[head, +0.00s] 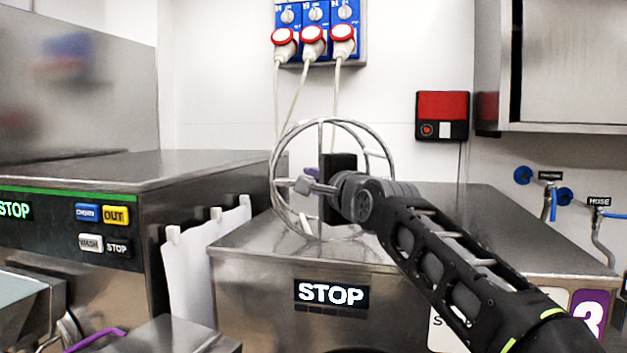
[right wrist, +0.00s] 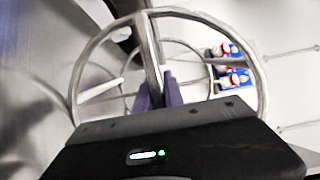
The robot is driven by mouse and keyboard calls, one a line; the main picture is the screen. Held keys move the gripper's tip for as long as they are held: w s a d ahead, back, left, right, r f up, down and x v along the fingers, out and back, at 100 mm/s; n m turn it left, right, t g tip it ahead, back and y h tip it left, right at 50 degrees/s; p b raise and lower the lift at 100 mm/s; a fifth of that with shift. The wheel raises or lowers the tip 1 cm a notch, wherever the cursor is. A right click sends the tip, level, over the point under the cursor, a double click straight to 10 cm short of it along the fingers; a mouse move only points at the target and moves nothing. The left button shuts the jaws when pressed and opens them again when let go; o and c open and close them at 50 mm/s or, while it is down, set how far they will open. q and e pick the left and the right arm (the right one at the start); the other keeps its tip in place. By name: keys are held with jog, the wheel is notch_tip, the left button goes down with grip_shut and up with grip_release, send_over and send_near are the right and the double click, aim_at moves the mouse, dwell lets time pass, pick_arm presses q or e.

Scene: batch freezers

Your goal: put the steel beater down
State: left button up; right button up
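The steel beater (head: 273,178) is a round cage of shiny metal hoops and bars. In the head view it stands upright near the centre, in front of the white wall. My right gripper (head: 312,181) reaches in from the right and is shut on a bar of it. In the right wrist view the purple fingers (right wrist: 159,92) close around the central bar of the beater (right wrist: 148,45). The beater's lower rim overlaps the top of the middle steel freezer (head: 450,210); I cannot tell whether it touches. My left gripper is not in view.
The middle freezer's top is bare to the right of the beater. A white cloth (head: 190,270) hangs on pegs at its left. Another steel freezer (head: 130,170) stands left. Cables hang from wall sockets (head: 315,30) behind. A steel cabinet (head: 570,70) is upper right, above taps (head: 550,190).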

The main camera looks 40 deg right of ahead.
jog(key=o, duration=0.4)
jog(key=shift+o, duration=0.2)
jog(key=b+v, duration=0.3)
jog(key=v, duration=0.9)
jog(key=shift+b, duration=0.4)
jog(key=shift+r, duration=0.1)
